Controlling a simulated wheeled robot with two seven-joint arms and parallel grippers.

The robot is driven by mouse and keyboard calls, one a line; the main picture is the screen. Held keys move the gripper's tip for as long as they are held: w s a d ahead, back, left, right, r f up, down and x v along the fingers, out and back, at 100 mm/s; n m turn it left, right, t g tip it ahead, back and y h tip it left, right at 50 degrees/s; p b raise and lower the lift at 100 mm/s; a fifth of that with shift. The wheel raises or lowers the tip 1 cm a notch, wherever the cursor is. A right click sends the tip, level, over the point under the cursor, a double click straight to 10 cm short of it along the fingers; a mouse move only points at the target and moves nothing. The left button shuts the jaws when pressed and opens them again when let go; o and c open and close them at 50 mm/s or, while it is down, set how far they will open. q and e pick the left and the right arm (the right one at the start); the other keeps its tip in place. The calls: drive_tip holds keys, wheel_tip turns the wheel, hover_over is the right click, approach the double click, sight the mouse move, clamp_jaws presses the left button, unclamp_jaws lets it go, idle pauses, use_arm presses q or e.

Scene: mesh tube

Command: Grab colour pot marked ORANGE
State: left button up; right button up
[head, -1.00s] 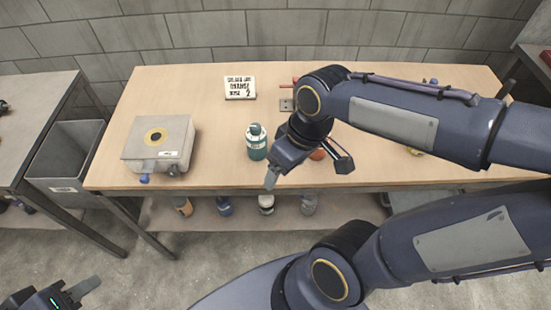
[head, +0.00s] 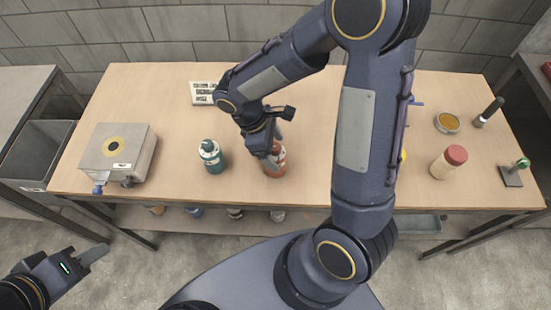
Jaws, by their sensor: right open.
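An orange-red pot (head: 276,170) stands on the table near its front edge, partly hidden by my right gripper; I cannot read any marking on it. My right gripper (head: 274,152) is open and points down at the pot's upper part. I cannot tell whether its fingers are around the pot or in front of it.
A grey box (head: 116,153) with a round yellow-ringed top is at the left. A lettered sign (head: 203,95) stands behind. A cream bottle (head: 449,163) with a red cap, an amber dish (head: 447,123) and a small stand (head: 513,174) are at the right. Several pots sit on the lower shelf.

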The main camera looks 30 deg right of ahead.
drive_tip(key=shift+x, duration=1.25)
drive_tip(key=c, duration=1.1)
